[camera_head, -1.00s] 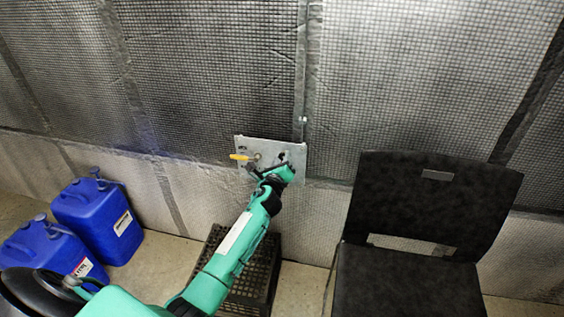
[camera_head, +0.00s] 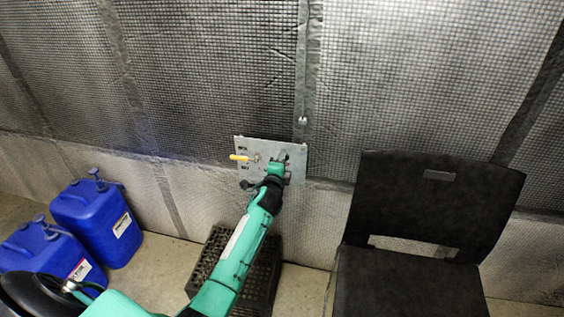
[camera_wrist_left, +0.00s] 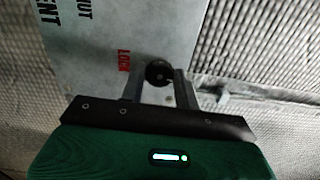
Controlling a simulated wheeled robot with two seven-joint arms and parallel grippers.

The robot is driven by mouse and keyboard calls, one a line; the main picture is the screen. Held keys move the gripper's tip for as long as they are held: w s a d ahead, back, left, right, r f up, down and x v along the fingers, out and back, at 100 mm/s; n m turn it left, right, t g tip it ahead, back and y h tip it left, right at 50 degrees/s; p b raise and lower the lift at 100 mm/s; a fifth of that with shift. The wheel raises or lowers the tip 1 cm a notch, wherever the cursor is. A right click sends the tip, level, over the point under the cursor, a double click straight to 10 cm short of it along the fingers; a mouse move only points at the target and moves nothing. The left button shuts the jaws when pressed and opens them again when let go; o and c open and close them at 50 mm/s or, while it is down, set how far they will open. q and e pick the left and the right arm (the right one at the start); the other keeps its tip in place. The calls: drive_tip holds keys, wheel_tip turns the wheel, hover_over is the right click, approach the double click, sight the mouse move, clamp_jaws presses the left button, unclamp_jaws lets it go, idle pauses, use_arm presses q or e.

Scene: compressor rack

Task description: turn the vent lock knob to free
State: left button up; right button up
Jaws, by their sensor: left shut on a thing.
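The vent lock knob (camera_wrist_left: 158,72) is a small dark round knob on a grey metal panel (camera_head: 252,150) on the wall. Red lettering reading LOCK (camera_wrist_left: 124,60) is beside it on the panel in the left wrist view. My left gripper (camera_head: 281,158) is at the right part of the panel and hides most of the knob in the head view. In the left wrist view its two fingers (camera_wrist_left: 158,84) stand on either side of the knob, shut on it. The knob's pointer direction cannot be made out. My right gripper is not in view.
A yellow-handled lever (camera_head: 243,158) sticks out of the panel, left of my gripper. A black crate (camera_head: 262,275) stands on the floor below. Blue canisters (camera_head: 98,215) stand at the left. A black chair (camera_head: 430,205) stands at the right.

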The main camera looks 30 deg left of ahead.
use_arm(q)
drive_tip(key=shift+f+n, duration=0.1)
drive_tip(key=shift+n, duration=1.1)
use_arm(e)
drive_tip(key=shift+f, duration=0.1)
use_arm(q)
drive_tip(key=o, duration=1)
drive_tip(key=p+v, duration=0.1)
drive_tip(key=v, duration=1.3)
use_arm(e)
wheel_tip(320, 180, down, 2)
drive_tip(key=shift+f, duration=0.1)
